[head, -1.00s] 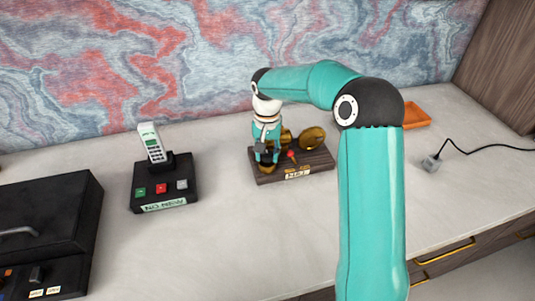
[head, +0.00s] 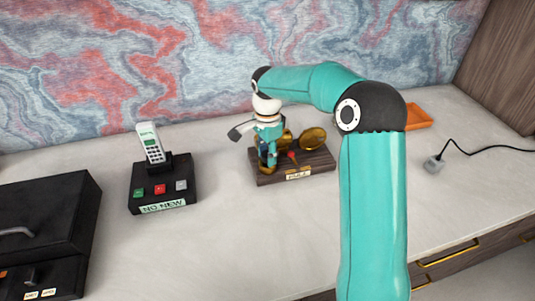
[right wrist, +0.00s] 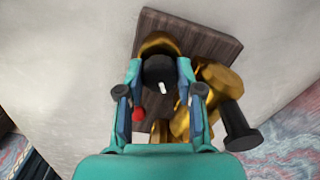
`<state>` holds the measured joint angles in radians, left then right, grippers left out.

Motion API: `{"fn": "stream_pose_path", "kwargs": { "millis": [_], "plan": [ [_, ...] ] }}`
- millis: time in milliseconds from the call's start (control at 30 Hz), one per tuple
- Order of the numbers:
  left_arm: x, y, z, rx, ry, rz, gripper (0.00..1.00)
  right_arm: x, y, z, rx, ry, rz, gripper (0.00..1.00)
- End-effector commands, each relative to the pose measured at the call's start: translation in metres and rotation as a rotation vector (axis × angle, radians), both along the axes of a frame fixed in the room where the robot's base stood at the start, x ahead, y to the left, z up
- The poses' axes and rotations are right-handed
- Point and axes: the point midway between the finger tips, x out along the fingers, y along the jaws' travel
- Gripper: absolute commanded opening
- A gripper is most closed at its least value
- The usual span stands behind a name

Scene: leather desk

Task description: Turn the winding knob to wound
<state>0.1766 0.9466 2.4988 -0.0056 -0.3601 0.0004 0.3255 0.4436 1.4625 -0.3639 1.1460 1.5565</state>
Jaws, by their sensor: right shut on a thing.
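The winding knob (right wrist: 159,70) is black with a white mark. It sits in front of a round brass part on a wooden board (right wrist: 205,38). In the right wrist view my right gripper (right wrist: 160,90) has one finger on each side of the knob and is shut on it. In the head view my right gripper (head: 267,158) is over the left part of the wooden board (head: 318,163) and hides the knob. A small label (head: 299,175) is on the board's front edge; its text is too small to read surely. My left gripper is out of view.
Brass parts (head: 313,138) and a red piece (head: 292,155) stand close beside my gripper. A cordless phone (head: 151,148) on a black base (head: 163,187) is to the left. A black case (head: 45,220) is far left. An orange tray (head: 418,117) lies behind my arm.

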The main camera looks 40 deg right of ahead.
Motion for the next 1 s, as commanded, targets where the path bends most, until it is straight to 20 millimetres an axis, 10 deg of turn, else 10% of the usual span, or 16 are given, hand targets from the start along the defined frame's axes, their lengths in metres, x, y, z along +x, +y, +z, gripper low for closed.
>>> {"fn": "stream_pose_path", "kwargs": {
  "millis": [667,700,833,1000],
  "plan": [
    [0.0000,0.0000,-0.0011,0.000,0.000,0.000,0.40,0.0016,-0.0017,0.0026,-0.005,-0.008,-0.086,0.01],
    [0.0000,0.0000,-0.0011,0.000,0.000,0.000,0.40,0.0016,-0.0017,0.0026,-0.005,-0.008,-0.086,0.38],
    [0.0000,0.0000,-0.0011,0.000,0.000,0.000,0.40,0.0013,-0.0013,0.0021,-0.003,-0.006,-0.085,0.59],
    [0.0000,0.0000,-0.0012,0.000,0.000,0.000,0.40,0.0012,-0.0008,0.0014,-0.003,-0.005,-0.083,0.61]
  ]
}}
